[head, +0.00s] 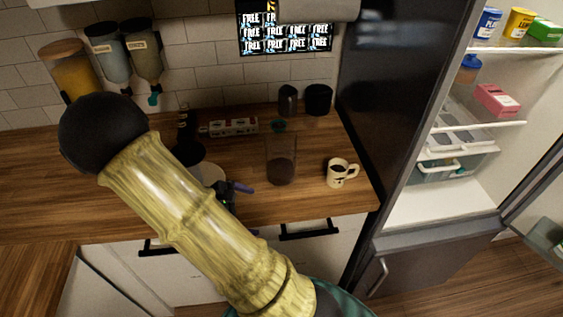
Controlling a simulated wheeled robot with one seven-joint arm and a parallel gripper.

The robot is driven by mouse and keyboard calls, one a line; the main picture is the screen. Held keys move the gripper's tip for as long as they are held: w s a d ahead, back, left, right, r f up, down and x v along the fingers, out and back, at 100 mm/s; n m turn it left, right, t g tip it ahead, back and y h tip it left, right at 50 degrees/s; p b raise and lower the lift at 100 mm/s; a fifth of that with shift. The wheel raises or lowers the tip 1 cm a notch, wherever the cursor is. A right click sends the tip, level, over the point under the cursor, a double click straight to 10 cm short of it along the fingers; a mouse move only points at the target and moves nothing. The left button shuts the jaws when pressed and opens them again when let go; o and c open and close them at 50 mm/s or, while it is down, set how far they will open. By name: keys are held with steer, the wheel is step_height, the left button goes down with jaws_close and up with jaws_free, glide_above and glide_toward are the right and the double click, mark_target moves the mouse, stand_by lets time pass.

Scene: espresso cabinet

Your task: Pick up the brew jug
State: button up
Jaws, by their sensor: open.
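The brew jug (281,163) is a clear glass vessel with dark contents in its lower part. It stands upright on the wooden counter (330,205), left of a cream mug. My gripper (238,190) shows as a small dark part with a purple tip, just left of the jug and apart from it in the picture. It is open, and I see nothing held. My thick yellow arm link hides much of the gripper and the counter around it.
The mug (339,173) with dark contents is close right of the jug. Dark canisters (318,99) and a small white box (233,127) stand behind. A dark bottle (187,125) is at left. The open fridge (450,190) bounds the counter on the right.

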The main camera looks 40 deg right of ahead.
steer(key=w+d+n+t+h, duration=0.1)
steer(key=w+d+n+h, duration=0.1)
steer(key=w+n+h, duration=0.2)
steer(key=n+t+h, duration=0.3)
steer(key=n+h, duration=0.1)
glide_toward(269, 159)
steer(key=a, duration=0.2)
steer(key=shift+a+f, duration=0.2)
steer(key=shift+a, duration=0.1)
steer(key=d+p, duration=0.1)
steer(key=d, duration=0.3)
steer(key=d+p, duration=0.1)
steer(key=d, duration=0.2)
steer(key=d+p, duration=0.2)
steer(key=d, duration=0.2)
steer(key=shift+w+d+f, duration=0.25)
steer(key=shift+d, duration=0.1)
steer(key=shift+d+f, duration=0.1)
steer(key=shift+d, duration=0.15)
